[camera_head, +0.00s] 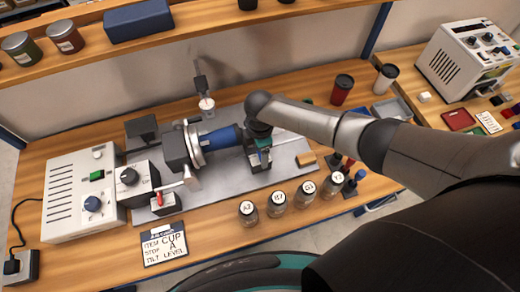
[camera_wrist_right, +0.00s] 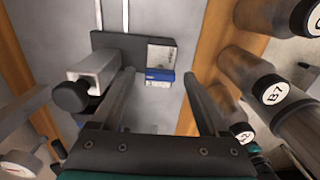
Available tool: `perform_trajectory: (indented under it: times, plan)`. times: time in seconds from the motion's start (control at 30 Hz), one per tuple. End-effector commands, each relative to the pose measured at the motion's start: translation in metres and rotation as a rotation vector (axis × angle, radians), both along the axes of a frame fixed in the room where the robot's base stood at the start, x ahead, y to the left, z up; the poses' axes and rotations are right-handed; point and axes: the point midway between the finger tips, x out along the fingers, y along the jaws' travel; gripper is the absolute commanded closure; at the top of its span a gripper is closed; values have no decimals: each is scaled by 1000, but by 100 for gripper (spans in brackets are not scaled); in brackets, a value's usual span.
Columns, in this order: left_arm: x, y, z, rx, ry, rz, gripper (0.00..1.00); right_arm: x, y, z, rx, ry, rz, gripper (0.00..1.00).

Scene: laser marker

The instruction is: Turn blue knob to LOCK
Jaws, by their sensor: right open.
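In the right wrist view the right gripper (camera_wrist_right: 158,95) is open. Beyond its fingers is a block with white and blue faces (camera_wrist_right: 160,62); I cannot tell any contact. My left gripper is not in view.
Several labelled jars (camera_head: 277,200) stand along the front edge; jars also fill the right of the wrist view (camera_wrist_right: 270,92). A sign card (camera_head: 164,246) lies front left. A black knob (camera_head: 129,176) and red lever (camera_head: 159,198) stand between the control box and chuck.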

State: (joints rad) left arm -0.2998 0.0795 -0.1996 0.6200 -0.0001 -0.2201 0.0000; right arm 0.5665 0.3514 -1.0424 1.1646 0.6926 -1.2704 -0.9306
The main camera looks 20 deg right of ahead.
Motion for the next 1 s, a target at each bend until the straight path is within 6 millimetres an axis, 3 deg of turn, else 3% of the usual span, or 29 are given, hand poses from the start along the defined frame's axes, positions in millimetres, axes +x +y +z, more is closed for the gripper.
perform_trajectory:
  times: [0.2,0.37,1.0]
  plan:
    - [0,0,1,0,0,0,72,0,0,2,0,0,-1,22]
    - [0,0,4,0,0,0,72,1,0,18,1,-2,0,22]
    - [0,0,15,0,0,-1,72,1,0,137,1,-3,1,22]
